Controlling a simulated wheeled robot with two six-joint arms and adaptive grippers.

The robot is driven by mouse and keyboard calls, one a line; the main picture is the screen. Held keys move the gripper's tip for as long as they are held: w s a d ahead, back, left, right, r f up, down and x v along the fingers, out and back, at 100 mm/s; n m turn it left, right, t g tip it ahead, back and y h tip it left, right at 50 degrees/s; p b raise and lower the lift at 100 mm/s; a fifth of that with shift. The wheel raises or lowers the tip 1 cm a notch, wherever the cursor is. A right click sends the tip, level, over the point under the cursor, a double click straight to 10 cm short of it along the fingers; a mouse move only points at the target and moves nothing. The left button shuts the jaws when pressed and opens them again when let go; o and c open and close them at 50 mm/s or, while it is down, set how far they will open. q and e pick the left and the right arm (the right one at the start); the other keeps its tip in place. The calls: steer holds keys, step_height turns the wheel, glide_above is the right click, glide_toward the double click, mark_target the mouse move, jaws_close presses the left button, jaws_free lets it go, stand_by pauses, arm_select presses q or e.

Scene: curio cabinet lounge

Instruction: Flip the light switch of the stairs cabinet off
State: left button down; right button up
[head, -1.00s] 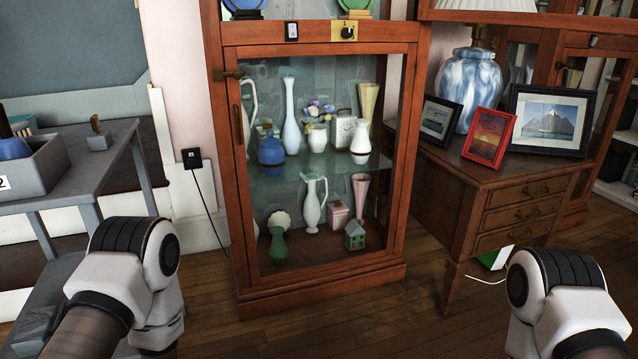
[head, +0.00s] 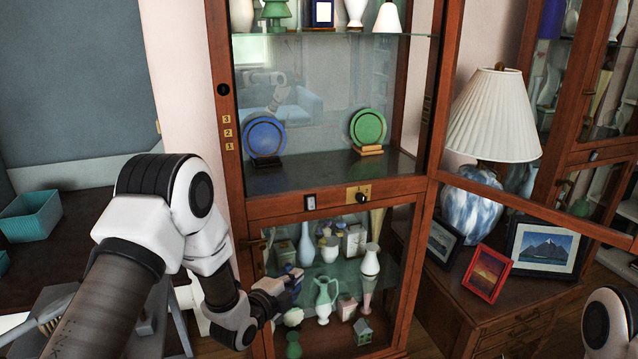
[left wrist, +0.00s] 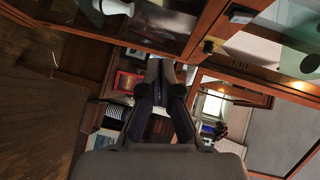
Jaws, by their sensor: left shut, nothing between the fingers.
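The wooden glass cabinet (head: 285,208) stands in front of me. Its light switch (head: 310,202), a small pale rocker on a dark plate, is on the rail between the upper and lower sections. It also shows near the top of the left wrist view (left wrist: 240,15). A brass plate with a dark knob (head: 358,194) sits right of the switch. My left gripper (head: 290,280) is shut and empty, in front of the lower glass, below the switch and apart from it. It also shows in the left wrist view (left wrist: 160,70). My right gripper is out of view.
The upper glass door (head: 535,208) stands open to the right. Blue (head: 264,138) and green plates (head: 368,128) stand inside the upper section. A desk (head: 455,285) with a lamp (head: 492,115) and framed pictures is at right. A teal bin (head: 32,215) is at left.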

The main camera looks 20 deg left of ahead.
arm_select(q)
step_height(320, 180, up, 12)
steer(key=p, duration=0.7)
glide_toward(311, 203)
steer(key=w+d+f, duration=0.2)
steer(key=w+d, duration=0.1)
steer(key=d, duration=0.2)
steer(key=shift+t, duration=0.3)
steer(key=w+a, duration=0.1)
steer(key=w+a+f, duration=0.1)
steer(key=w, duration=0.1)
steer(key=shift+w+a+f+p, duration=0.2)
steer(key=shift+p, duration=0.15)
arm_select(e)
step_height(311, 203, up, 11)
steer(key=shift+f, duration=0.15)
arm_select(q)
steer(key=shift+d, duration=0.1)
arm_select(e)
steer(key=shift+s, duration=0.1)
